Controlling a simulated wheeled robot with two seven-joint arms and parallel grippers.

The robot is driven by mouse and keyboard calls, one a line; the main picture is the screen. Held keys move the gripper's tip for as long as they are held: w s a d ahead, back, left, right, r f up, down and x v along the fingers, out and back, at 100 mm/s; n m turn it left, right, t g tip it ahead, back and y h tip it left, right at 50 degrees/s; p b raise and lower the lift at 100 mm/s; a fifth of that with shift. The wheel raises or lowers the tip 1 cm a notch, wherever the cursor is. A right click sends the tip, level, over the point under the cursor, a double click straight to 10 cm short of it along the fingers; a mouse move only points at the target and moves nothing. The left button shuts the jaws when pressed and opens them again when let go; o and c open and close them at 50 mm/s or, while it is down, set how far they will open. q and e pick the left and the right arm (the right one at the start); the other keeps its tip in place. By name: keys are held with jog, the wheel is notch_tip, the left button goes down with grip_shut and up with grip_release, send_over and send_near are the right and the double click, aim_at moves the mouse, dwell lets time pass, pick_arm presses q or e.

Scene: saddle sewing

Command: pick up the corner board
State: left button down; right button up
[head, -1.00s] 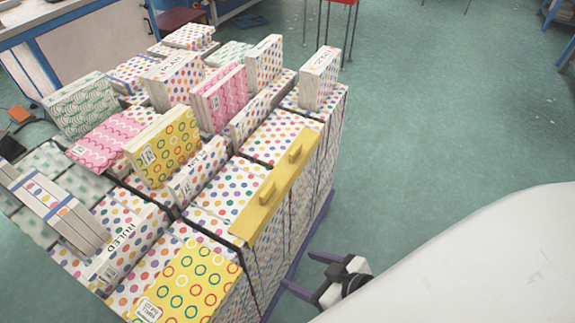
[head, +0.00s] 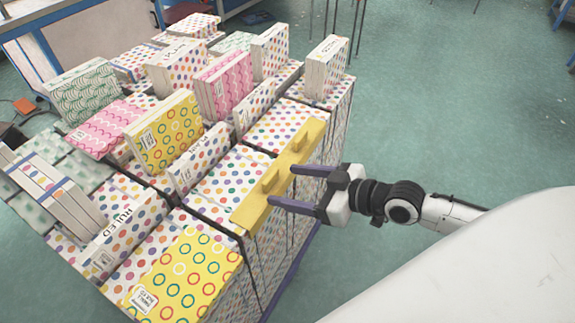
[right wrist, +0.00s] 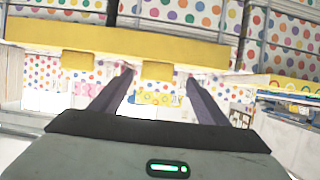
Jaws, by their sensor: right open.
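The corner board (head: 290,163) is a long yellow piece with two raised blocks, lying along the top right edge of the stacked boxes. It also shows in the right wrist view (right wrist: 205,54), crossing the picture in front of my fingers, with the two blocks hanging below its long strip. My right gripper (head: 284,186) is open, with its two dark fingers pointing at the board from the right side. The fingertips are close to the board near its blocks; I cannot tell if they touch it. My left gripper is out of view.
The stack of dotted and patterned boxes (head: 215,185) fills the left and middle, with several loose boxes standing on top, such as a yellow ringed one (head: 165,133). The green floor (head: 450,110) to the right is clear.

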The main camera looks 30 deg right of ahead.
aim_at(273, 178)
jog(key=shift+w+r+x, duration=0.1)
jog(key=shift+r+x, duration=0.05)
jog(key=shift+x, duration=1.3)
jog(key=shift+w+r+x, duration=0.15)
jog(key=shift+x, duration=1.35)
jog(key=shift+d, duration=0.15)
jog(key=c, duration=1.3)
